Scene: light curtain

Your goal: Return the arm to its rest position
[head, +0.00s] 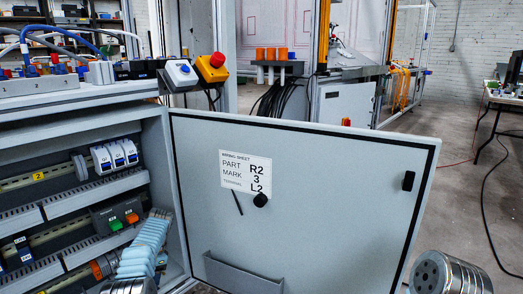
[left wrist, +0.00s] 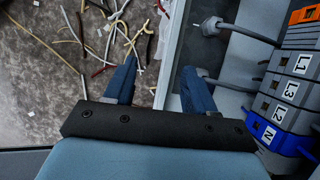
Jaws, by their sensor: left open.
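My left gripper (left wrist: 160,78) is open in the left wrist view, its two blue fingers apart with nothing between them. It hangs over the cabinet's lower edge, with the floor to its left and a row of terminal blocks (left wrist: 288,91) marked L1, L3, L2 and N to its right. Grey cables run from the blocks; one with a dark end (left wrist: 212,27) lies beyond the right finger. In the head view, my light-blue left arm part shows at the lower left, in front of the cabinet opening. A metal part of my right arm shows at the lower right; its gripper is out of view.
The open cabinet door (head: 310,215) with a wiring sheet (head: 246,172) stands right of my left arm. A yellow-red emergency stop (head: 212,67) is on top. Wire scraps (left wrist: 110,40) litter the floor.

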